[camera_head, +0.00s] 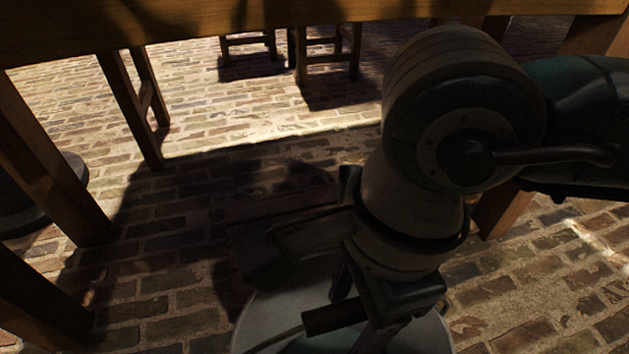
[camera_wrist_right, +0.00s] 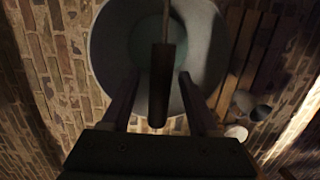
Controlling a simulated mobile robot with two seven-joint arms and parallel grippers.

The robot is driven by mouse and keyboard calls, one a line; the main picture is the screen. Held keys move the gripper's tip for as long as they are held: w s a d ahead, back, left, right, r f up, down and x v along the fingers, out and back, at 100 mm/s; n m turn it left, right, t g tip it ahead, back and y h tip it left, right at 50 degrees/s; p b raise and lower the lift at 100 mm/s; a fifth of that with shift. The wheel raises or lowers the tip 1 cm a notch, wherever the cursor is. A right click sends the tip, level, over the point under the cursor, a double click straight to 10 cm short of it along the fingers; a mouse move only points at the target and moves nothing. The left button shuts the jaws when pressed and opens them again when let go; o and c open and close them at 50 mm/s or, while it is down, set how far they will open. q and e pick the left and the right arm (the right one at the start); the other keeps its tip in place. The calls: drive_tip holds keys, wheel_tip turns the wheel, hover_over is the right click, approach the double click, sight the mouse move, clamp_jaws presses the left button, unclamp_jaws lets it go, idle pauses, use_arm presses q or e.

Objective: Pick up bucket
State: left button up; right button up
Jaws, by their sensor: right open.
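The bucket (camera_head: 262,312) is pale grey and stands on the brick floor at the bottom of the head view, partly hidden by my right arm. Its wire handle with a dark cylindrical grip (camera_head: 335,316) is raised above the rim. In the right wrist view I look down into the round bucket (camera_wrist_right: 105,50), and the grip (camera_wrist_right: 159,95) lies between my two fingers. My right gripper (camera_wrist_right: 157,77) is open, with a finger on each side of the grip and visible gaps between. My left gripper is not in view.
A wooden table edge (camera_head: 200,28) crosses the top, with wooden legs (camera_head: 133,110) at the left. Dark slatted wood (camera_wrist_right: 246,50) lies beside the bucket, with small round items (camera_wrist_right: 242,102) near it. Stools (camera_head: 328,60) stand farther back. Brick floor is open between.

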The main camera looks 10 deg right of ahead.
drive_tip(key=shift+c, duration=0.3)
clamp_jaws()
idle(1.0)
drive_tip(key=shift+a+r, duration=0.1)
drive_tip(key=shift+r, duration=0.05)
